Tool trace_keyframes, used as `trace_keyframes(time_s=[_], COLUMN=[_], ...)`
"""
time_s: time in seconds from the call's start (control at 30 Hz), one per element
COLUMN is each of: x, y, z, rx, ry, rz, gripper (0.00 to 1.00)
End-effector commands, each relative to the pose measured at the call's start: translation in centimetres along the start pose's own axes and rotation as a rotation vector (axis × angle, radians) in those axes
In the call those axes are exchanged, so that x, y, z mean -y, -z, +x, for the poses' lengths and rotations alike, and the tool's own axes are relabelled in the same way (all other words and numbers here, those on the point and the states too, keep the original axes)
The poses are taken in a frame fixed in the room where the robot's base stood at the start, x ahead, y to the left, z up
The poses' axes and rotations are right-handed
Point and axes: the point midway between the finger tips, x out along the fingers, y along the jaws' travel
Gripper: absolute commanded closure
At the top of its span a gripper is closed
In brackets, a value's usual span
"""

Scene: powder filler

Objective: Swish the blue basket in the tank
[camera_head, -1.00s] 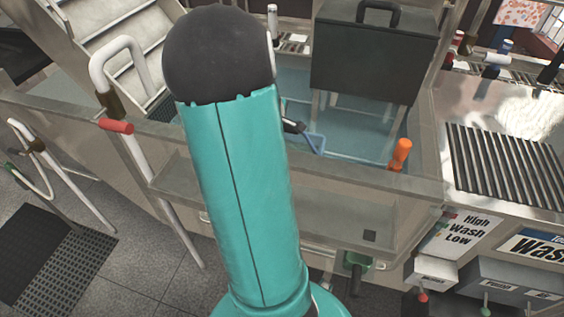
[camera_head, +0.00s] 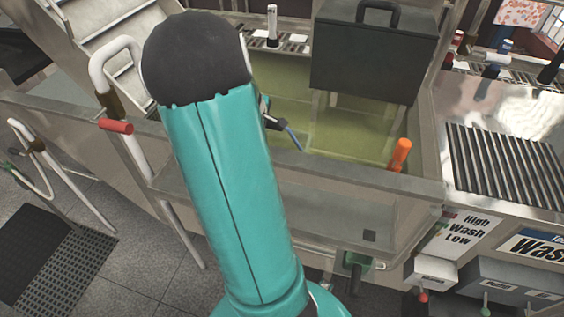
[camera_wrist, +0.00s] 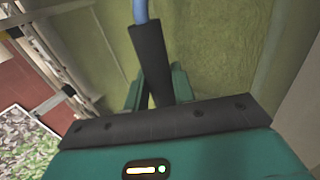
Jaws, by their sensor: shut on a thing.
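The tank (camera_head: 330,140) is the steel-walled basin in the middle, holding liquid that looks yellow-green. My gripper (camera_head: 272,122) is over the tank, mostly hidden behind my teal arm. A short piece of the blue handle also shows in the head view (camera_head: 294,138). The body of the basket is not visible; I cannot tell how deep it sits.
A dark grey box with a black handle (camera_head: 372,55) stands at the back of the tank. An orange-handled thing (camera_head: 399,155) is at the tank's front right. A ribbed steel drainboard (camera_head: 505,165) lies to the right. A white bent pipe with a red end (camera_head: 115,125) rises at the left.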

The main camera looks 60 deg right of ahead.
Motion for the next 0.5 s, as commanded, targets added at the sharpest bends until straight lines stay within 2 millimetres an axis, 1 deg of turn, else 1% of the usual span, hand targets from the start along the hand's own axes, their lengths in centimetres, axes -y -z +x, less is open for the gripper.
trace_keyframes(time_s=[0.03,0.5], x=[-0.2,-0.2], y=[-0.7,-6.3], z=[-0.1,-0.1], rx=[-0.002,-0.002], ry=[-0.004,-0.004], rz=[0.004,0.005], gripper=[1.00,1.00])
